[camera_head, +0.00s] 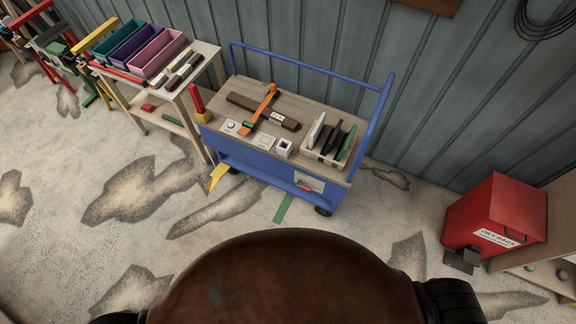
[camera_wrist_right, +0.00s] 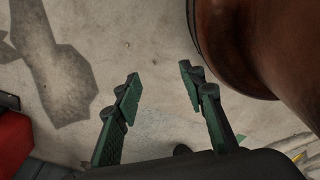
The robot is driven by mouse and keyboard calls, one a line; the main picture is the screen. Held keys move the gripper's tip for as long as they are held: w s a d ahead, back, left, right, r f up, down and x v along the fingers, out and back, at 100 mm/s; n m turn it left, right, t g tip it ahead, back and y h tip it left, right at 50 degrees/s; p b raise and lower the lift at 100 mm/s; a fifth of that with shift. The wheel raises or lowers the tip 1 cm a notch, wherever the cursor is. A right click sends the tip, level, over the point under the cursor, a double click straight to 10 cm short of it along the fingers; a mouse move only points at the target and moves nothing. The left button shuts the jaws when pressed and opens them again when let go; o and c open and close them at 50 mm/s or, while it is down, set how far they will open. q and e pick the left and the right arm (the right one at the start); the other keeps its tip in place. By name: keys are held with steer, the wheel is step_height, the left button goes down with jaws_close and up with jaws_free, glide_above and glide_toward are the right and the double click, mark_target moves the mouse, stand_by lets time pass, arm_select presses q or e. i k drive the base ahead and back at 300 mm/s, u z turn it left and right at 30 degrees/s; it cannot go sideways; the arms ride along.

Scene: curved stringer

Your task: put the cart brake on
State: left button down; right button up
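The blue cart (camera_head: 262,166) with a wooden top stands against the wall in the head view. A red lever (camera_head: 196,99) stands upright in a yellow base (camera_head: 202,117) at the left end of its top. A yellow pedal-like piece (camera_head: 217,176) sticks out low at the cart's left front, slanting toward the floor. I cannot tell for sure which of these two is the brake. My right gripper (camera_wrist_right: 158,78) is open and empty above the floor in the wrist view. My left gripper is in neither view.
Several items lie on the cart top, including an orange clamp-like tool (camera_head: 263,106) and a slotted holder (camera_head: 317,152). A table with bins (camera_head: 205,53) stands close left of the cart. A red box (camera_head: 497,212) stands at right. Floor before the cart is clear.

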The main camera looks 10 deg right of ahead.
mark_target(299, 184)
steer(key=u, duration=1.55)
steer(key=k, duration=1)
steer(key=z, duration=1.95)
